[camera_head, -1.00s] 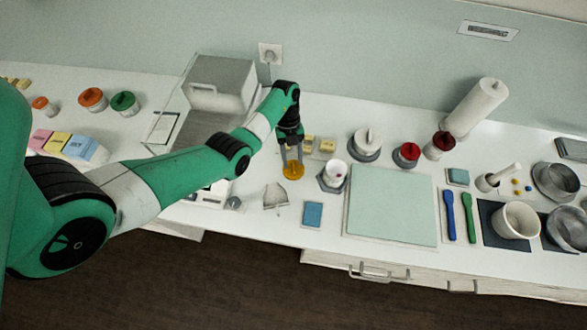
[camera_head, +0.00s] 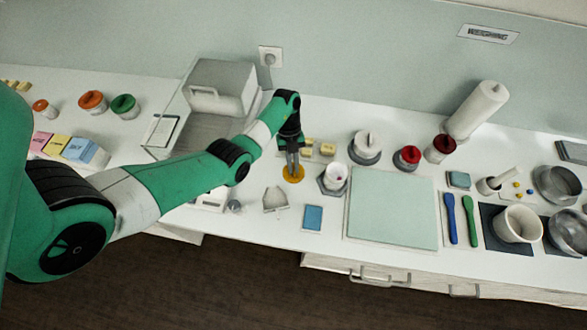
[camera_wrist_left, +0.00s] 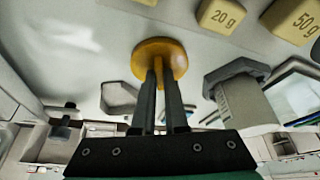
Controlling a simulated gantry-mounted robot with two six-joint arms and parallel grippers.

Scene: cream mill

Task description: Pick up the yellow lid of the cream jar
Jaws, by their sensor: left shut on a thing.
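The yellow lid (camera_head: 293,179) is a round disc on or just above the white counter; I cannot tell which. It also shows in the left wrist view (camera_wrist_left: 178,54), with a knob in its middle. My left gripper (camera_head: 292,165) points down over the lid. In the left wrist view, its two fingers (camera_wrist_left: 159,74) are shut on the knob. A white open jar (camera_head: 335,173) stands in a grey hexagonal base just right of the lid. My right gripper is not in view.
Yellow weights (camera_head: 327,149) stand behind the lid. A grey angular piece (camera_head: 275,201) and a blue pad (camera_head: 313,217) lie in front. A large pale mat (camera_head: 392,207) is to the right. A grey balance box (camera_head: 222,86) stands back left.

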